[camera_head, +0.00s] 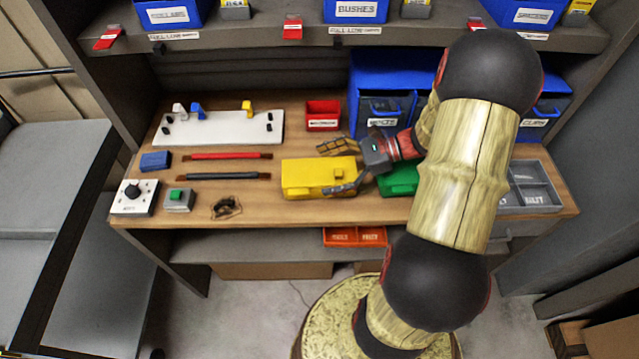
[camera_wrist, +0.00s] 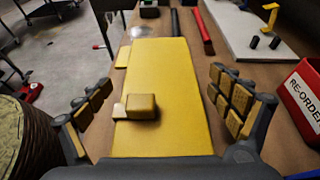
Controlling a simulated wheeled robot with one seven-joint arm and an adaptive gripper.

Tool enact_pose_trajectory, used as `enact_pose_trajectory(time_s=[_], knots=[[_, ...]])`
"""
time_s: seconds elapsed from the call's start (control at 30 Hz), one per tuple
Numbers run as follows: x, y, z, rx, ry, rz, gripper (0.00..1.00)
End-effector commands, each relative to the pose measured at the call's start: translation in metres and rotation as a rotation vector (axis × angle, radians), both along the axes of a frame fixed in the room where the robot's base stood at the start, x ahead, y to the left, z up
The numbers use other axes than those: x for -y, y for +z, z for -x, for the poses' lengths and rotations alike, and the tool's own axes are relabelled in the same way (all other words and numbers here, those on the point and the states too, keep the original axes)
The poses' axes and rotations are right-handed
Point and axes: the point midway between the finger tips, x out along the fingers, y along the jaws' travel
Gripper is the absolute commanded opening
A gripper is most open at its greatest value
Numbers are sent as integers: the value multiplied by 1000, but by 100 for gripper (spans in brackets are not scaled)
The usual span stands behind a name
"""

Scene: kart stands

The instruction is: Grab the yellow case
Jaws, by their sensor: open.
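The yellow case (camera_head: 303,178) lies on the wooden workbench, left of the green case (camera_head: 399,180). My gripper (camera_head: 338,166) is open at the yellow case's right end, with one finger on the far side and one on the near side. In the wrist view the yellow case (camera_wrist: 168,95) fills the middle between the two spread fingers of my gripper (camera_wrist: 158,105). A raised yellow block, likely its handle or latch, stands on its top. Gaps show between the case and both fingers. My arm partly covers the green case.
A red bin (camera_head: 322,115) stands behind the yellow case, close to the far finger. A blue cabinet (camera_head: 365,72) is behind my gripper. Red and dark rods (camera_head: 225,156) and a white board (camera_head: 220,128) lie to the left. A shelf (camera_head: 250,38) overhangs the back.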

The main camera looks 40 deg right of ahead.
Motion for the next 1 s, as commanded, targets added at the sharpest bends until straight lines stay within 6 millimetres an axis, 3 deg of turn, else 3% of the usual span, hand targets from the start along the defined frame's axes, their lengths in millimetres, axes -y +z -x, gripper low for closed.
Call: enact_pose_trajectory(time_s=[0.13,0.4,1.0], knots=[[-11,-6,-7,1,1,2,92],[-13,-6,-8,1,-1,2,92],[-13,-6,-8,0,0,1,58]])
